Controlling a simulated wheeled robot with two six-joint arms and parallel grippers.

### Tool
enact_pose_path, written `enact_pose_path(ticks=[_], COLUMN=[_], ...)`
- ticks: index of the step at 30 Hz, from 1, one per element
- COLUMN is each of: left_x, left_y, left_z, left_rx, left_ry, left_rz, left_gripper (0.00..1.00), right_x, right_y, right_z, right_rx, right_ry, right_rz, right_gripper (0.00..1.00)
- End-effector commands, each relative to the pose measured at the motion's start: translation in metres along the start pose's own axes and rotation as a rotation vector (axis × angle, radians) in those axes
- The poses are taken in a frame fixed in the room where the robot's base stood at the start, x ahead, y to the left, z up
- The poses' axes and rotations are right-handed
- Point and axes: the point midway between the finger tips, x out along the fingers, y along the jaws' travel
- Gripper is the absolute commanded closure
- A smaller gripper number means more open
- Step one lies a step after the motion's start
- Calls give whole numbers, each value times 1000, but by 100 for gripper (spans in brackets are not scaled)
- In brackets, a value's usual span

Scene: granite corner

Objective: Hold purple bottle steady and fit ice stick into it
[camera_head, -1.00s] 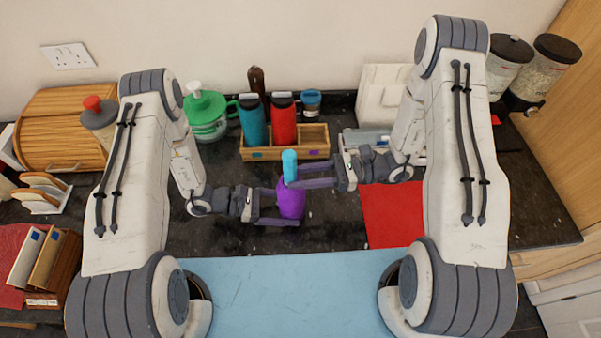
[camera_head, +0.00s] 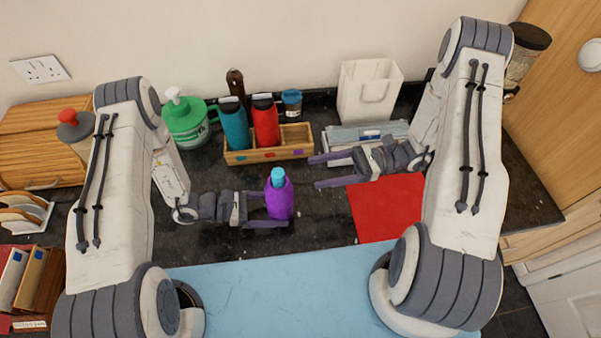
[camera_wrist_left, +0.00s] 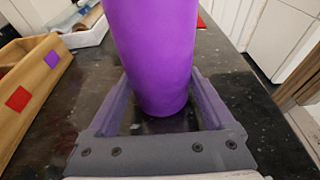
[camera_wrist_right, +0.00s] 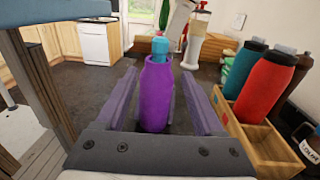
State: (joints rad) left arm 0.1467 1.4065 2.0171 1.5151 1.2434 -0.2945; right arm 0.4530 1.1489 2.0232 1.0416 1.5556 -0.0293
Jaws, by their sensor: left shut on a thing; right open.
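The purple bottle (camera_head: 279,202) stands upright on the dark counter. My left gripper (camera_head: 290,209) is shut around its body, and in the left wrist view the bottle (camera_wrist_left: 152,60) fills the space between the fingers. The light-blue ice stick (camera_head: 278,176) stands in the bottle's mouth with its top showing; its lower part is hidden inside. The ice stick (camera_wrist_right: 159,46) also shows on top of the bottle in the right wrist view. My right gripper (camera_head: 315,172) is open and empty, to the right of the bottle and apart from it.
A wooden compartment box (camera_head: 258,153) with a teal bottle (camera_head: 234,127) and a red bottle (camera_head: 265,122) stands behind. A red mat (camera_head: 386,207) lies at right, a white bag (camera_head: 366,92) behind it. A light-blue surface (camera_head: 290,290) is in front.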

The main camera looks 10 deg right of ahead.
Motion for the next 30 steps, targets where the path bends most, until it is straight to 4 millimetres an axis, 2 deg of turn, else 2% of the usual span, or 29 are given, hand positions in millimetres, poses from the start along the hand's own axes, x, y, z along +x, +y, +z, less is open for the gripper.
enact_pose_path(ticks=[3, 6, 20, 21, 22, 30], left_x=[0, 0, 0, 0, 0, -2], left_y=[1, 1, 1, 1, 1, 1], left_z=[-1, -1, -1, -1, -1, -1], left_rx=[1, 1, 1, 1, 1, 1], left_ry=[4, 4, 4, 4, 4, 2], left_rz=[2, 2, 2, 2, 2, 2], left_gripper=[44, 44, 45, 6, 0, 0], right_x=[-19, -28, -32, -32, -32, -32], right_y=[0, 0, 0, 0, 0, 0], right_z=[0, 0, 0, 0, 0, 0], right_rx=[-1, 0, 0, 0, 0, 0], right_ry=[1, -1, -1, -1, -1, -1], right_rz=[-2, -1, 1, 1, 1, 1], right_gripper=[30, 30, 30, 30, 30, 30])
